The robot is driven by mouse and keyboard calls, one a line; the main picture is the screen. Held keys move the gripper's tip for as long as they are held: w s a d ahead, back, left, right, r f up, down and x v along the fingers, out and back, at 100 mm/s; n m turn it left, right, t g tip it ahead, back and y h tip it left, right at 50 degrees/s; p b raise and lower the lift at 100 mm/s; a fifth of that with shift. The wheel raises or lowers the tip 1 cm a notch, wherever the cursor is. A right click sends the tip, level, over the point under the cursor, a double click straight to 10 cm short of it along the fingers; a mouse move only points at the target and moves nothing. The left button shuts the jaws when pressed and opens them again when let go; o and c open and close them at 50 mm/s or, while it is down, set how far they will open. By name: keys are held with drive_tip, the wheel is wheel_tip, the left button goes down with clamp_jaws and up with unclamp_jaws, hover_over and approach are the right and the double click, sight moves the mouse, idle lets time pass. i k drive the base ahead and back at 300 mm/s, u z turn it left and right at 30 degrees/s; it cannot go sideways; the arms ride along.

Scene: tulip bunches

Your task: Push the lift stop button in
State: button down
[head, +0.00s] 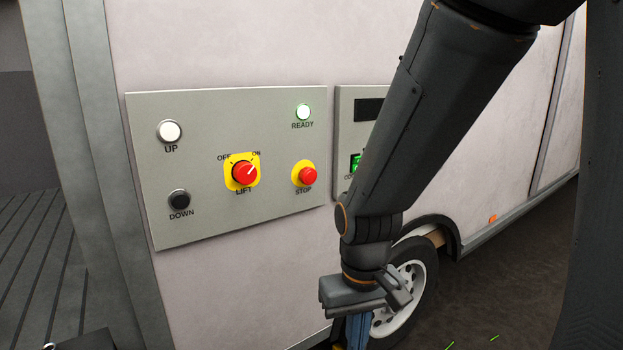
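The lift stop button (308,175) is a round red button on a yellow plate, marked STOP, at the lower right of the grey control panel (225,220). It appears to stand out from the plate. The red LIFT knob (244,172) to its left has its white mark turned toward ON. My gripper (357,334) hangs below and to the right of the panel, pointing down, apart from the button. Its fingertips are cut off by the bottom edge, so its opening is not clear.
A white UP button (169,131) and a black DOWN button (179,199) sit at the panel's left. A second panel (344,118) is partly hidden behind my arm. A vehicle wheel (412,285) is behind my gripper. The space before the stop button looks clear.

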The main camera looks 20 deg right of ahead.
sight(310, 177)
drive_tip(key=z, duration=3.1)
drive_tip(key=k, duration=1.3)
drive_tip(key=u, duration=1.95)
